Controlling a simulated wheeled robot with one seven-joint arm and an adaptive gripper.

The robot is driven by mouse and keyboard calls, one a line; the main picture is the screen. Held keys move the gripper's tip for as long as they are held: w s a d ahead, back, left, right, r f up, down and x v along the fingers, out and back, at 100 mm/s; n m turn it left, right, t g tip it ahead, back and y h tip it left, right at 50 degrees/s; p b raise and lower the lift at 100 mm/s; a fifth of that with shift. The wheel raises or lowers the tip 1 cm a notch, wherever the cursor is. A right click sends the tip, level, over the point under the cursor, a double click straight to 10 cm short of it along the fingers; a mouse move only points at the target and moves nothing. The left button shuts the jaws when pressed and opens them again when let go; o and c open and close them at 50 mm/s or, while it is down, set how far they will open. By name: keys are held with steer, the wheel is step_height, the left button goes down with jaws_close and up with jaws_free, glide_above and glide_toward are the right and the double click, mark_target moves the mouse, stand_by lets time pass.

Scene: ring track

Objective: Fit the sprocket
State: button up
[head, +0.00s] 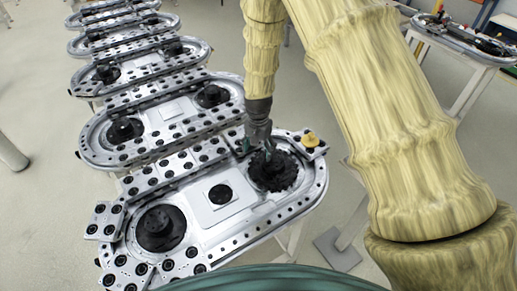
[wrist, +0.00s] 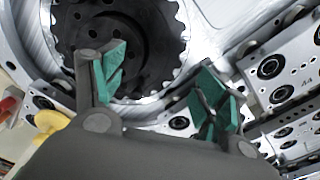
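A black toothed sprocket (head: 273,172) lies at the right end of the nearest oval track (head: 312,199). In the wrist view the sprocket (wrist: 150,38) shows its teeth and round holes, with the bright curved metal of the track around it. Whether it is fully seated I cannot tell. My gripper (head: 258,145) is directly over the sprocket's far edge in the head view. In the wrist view my gripper (wrist: 160,85) has its two teal-padded fingers spread wide, with nothing between them. The fingers overlap the sprocket's edge in the picture; contact is not clear.
A dark round hub (head: 160,228) sits in the track's left end. A yellow knob (head: 310,140) stands on a plate just right of the sprocket. Roller plates (head: 180,163) line the far side. More tracks (head: 165,112) stand behind. Another table (head: 465,42) is at the far right.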

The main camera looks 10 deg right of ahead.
steer(key=shift+f, duration=0.1)
step_height(320, 180, up, 12)
stand_by(0.7)
steer(key=shift+a, duration=0.15)
stand_by(0.6)
